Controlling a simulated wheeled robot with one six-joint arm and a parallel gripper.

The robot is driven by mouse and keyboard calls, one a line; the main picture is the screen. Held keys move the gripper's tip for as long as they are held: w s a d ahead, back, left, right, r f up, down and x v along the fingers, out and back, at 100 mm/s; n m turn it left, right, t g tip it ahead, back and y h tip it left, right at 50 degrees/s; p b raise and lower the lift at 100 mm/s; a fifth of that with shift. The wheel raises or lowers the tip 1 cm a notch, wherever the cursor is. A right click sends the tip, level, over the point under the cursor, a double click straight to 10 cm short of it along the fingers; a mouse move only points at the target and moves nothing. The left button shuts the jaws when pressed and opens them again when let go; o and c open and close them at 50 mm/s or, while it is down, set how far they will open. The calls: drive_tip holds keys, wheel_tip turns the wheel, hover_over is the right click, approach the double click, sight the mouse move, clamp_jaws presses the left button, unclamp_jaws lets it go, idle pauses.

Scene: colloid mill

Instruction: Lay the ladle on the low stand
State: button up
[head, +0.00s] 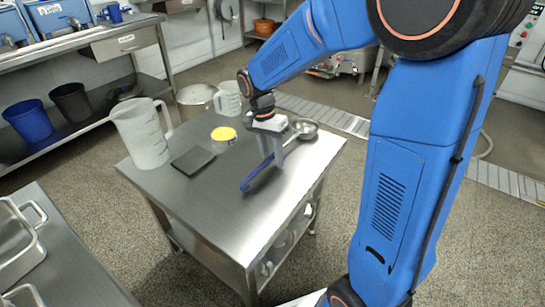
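The ladle has a blue handle (257,174) and a steel bowl (304,128). It lies slantwise at the right side of the steel table, with its handle toward the front and its bowl toward the back right. My gripper (274,160) points down at the upper part of the handle, with its fingers around or right beside it. Whether the fingers are closed on the handle is unclear, as is any gap under the ladle. The low stand looks to be the flat dark square (193,161) left of the gripper, with nothing on it.
On the steel table (215,205), a large translucent pitcher (143,135) stands at the left. A yellow-lidded tub (223,136) stands behind the dark square. Another pitcher (229,100) and a steel pot (196,99) are at the back. The table's front is clear.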

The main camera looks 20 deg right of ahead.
drive_tip(key=shift+r, duration=0.1)
wheel_tip(320, 180, up, 11)
drive_tip(key=w+a, duration=0.1)
drive_tip(key=w, duration=0.1)
drive_tip(key=s+d+n+t, duration=0.2)
drive_tip(key=s+n, duration=0.1)
drive_tip(key=s, duration=0.5)
drive_tip(key=s+d+n+t+y, duration=0.1)
drive_tip(key=s+d+n+t, duration=0.1)
drive_tip(key=s, duration=0.7)
drive_tip(key=s+d+f+n+t, duration=0.1)
drive_tip(key=s+d+n, duration=0.3)
drive_tip(key=s, duration=0.4)
drive_tip(key=shift+s+n+t, duration=0.25)
drive_tip(key=shift+n+t, duration=0.55)
drive_tip(key=shift+n, duration=0.1)
drive_tip(key=shift+d+f, duration=0.1)
